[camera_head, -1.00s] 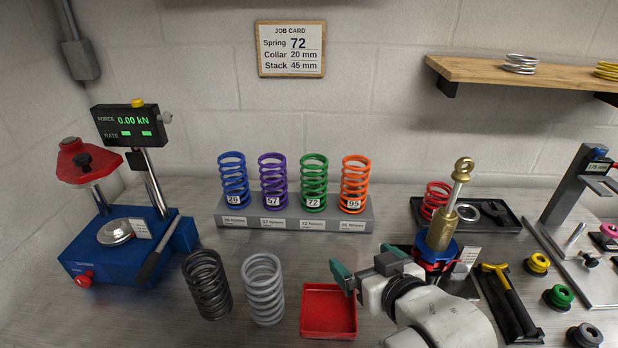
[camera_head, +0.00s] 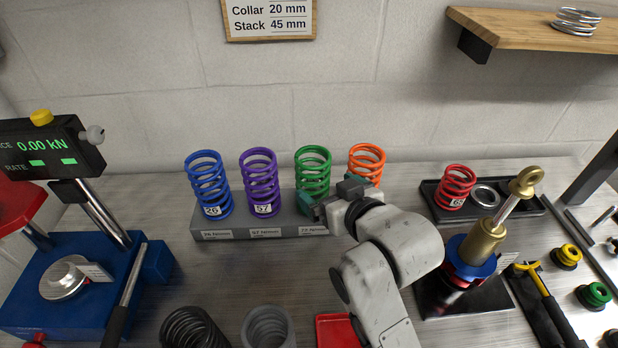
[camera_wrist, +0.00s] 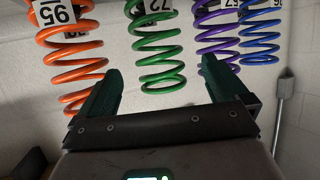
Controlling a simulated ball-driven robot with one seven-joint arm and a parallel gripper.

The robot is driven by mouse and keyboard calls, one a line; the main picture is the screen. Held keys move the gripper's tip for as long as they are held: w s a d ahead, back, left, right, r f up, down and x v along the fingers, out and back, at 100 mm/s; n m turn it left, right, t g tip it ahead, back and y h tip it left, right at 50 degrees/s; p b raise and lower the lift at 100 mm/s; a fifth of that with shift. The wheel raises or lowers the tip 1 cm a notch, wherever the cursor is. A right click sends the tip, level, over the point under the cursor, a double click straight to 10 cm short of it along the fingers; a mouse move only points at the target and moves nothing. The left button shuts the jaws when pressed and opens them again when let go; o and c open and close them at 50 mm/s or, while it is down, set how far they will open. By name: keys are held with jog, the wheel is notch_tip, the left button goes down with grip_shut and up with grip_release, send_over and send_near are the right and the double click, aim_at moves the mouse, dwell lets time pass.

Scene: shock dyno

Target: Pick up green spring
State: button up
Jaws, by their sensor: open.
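The green spring (camera_head: 313,165) stands upright on a grey rack (camera_head: 210,234), between the purple spring (camera_head: 260,177) and the orange spring (camera_head: 367,160). My gripper (camera_head: 326,199) is open and in front of the green spring, hiding its lower part and its tag in the head view. In the wrist view the green spring (camera_wrist: 158,50), tagged 72, appears between the two green fingers of my gripper (camera_wrist: 158,80). I cannot tell whether a finger touches it. The orange spring (camera_wrist: 72,60) is near one fingertip and the purple spring (camera_wrist: 217,40) near the other.
A blue spring (camera_head: 207,184) stands at the rack's left end. A red spring (camera_head: 455,187) sits in a black tray (camera_head: 535,205) to the right, near a gold shock absorber (camera_head: 484,243). Dark and grey springs and a red tray (camera_head: 335,332) are in front.

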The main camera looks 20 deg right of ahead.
aim_at(320, 183)
jog(key=x, duration=0.4)
jog(key=shift+w, duration=0.15)
jog(key=shift+p+x, duration=0.65)
jog(key=shift+x, duration=1.6)
jog(key=shift+d+f, duration=0.15)
jog(key=shift+f, duration=0.05)
jog(key=shift+c, duration=0.2)
jog(key=c, duration=1.5)
jog(key=shift+r, duration=0.15)
